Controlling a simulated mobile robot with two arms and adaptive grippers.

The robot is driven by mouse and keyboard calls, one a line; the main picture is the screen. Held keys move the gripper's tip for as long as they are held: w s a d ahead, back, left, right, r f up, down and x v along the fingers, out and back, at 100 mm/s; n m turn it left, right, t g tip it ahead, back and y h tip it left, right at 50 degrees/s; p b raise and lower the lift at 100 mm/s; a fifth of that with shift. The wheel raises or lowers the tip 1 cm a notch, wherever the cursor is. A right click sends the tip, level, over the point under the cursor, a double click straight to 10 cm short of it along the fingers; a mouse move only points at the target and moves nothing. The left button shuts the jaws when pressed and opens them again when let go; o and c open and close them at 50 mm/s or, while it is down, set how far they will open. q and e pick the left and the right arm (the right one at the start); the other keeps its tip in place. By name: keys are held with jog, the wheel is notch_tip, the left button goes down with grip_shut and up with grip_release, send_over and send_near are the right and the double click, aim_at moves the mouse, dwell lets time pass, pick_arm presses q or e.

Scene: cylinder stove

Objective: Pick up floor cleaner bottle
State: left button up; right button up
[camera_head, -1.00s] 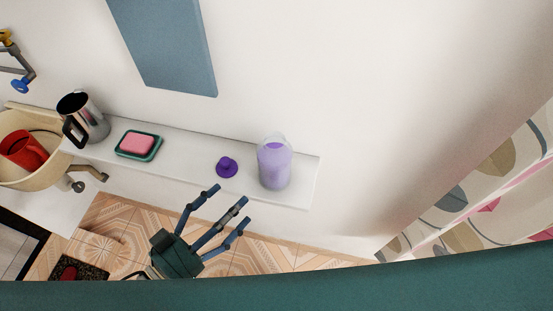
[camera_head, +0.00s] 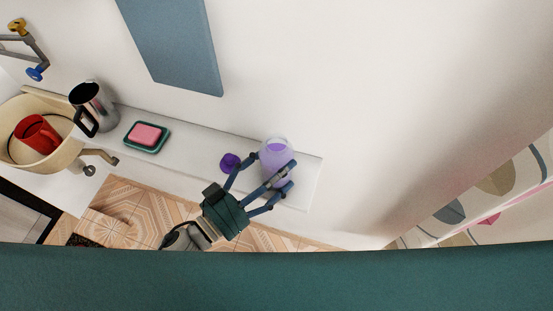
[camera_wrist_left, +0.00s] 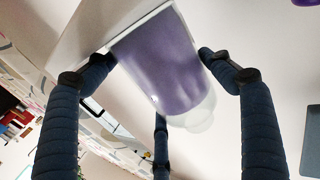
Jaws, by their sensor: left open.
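The floor cleaner bottle (camera_head: 274,151) is a translucent purple bottle with a clear top, standing near the right end of the white shelf (camera_head: 308,180). My left gripper (camera_head: 271,172) is open, and its three fingers reach up to the bottle in the head view, partly covering its lower part. In the left wrist view the bottle (camera_wrist_left: 165,65) lies between the spread fingers, one on each side and a third below. I cannot tell whether any finger touches it. My right gripper is not in view.
A purple cap-like object (camera_head: 230,162) sits on the shelf just left of the bottle, close to a finger. A pink soap in a green dish (camera_head: 146,135), a metal jug (camera_head: 92,106) and a basin (camera_head: 68,151) with a red mug (camera_head: 36,133) are further left. A patterned curtain (camera_head: 490,180) hangs at right.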

pick_arm(q)
jog(key=shift+x, duration=0.9)
jog(key=shift+r, duration=0.1)
jog(key=c, duration=1.3)
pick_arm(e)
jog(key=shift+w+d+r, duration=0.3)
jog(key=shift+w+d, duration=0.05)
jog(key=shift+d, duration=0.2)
